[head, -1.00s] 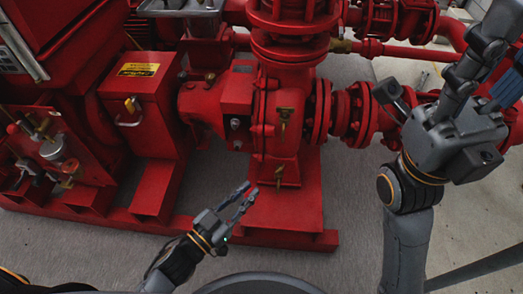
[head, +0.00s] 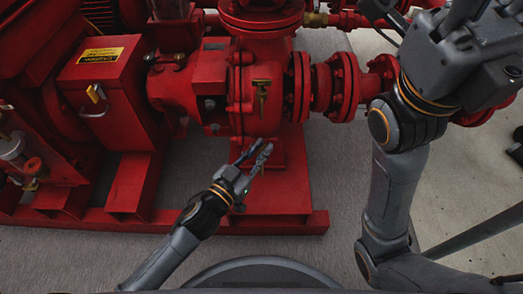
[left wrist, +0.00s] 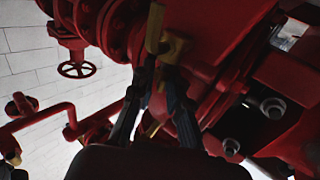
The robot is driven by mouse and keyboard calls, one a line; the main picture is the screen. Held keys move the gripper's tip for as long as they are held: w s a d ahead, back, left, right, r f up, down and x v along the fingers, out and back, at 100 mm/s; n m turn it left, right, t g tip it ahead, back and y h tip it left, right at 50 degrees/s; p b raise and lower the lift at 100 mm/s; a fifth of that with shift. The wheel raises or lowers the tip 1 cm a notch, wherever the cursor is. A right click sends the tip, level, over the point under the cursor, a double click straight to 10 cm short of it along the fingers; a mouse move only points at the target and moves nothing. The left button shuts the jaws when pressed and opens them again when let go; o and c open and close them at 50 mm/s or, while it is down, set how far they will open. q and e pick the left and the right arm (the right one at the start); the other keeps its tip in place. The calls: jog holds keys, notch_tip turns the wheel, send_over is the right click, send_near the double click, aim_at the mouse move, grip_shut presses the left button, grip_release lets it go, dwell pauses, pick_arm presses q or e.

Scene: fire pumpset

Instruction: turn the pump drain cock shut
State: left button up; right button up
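The red pump casing (head: 262,118) stands in the middle of the head view. A brass cock (head: 261,88) sits on its front face. The lower spot on the casing is hidden behind my left gripper (head: 260,150), which is at the pump's foot with its fingers apart. In the left wrist view, the left fingers (left wrist: 156,72) are open, and a brass cock with a lever (left wrist: 172,47) lies just beyond the tips. A smaller brass piece (left wrist: 152,128) shows between the fingers; I cannot tell if they touch it. My right gripper (head: 420,12) is partly cut off at the top right.
A red box with a yellow label (head: 102,55) stands left of the pump. Flanged red pipe (head: 342,88) runs right. The red base frame (head: 285,190) lies under the pump. Grey floor (head: 330,185) is clear in front. A red handwheel (left wrist: 76,70) shows in the wrist view.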

pick_arm(q)
jog(key=shift+w+d, duration=0.2)
jog(key=shift+w, duration=0.1)
jog(key=shift+c, duration=0.4)
grip_shut()
jog(key=shift+r, duration=0.1)
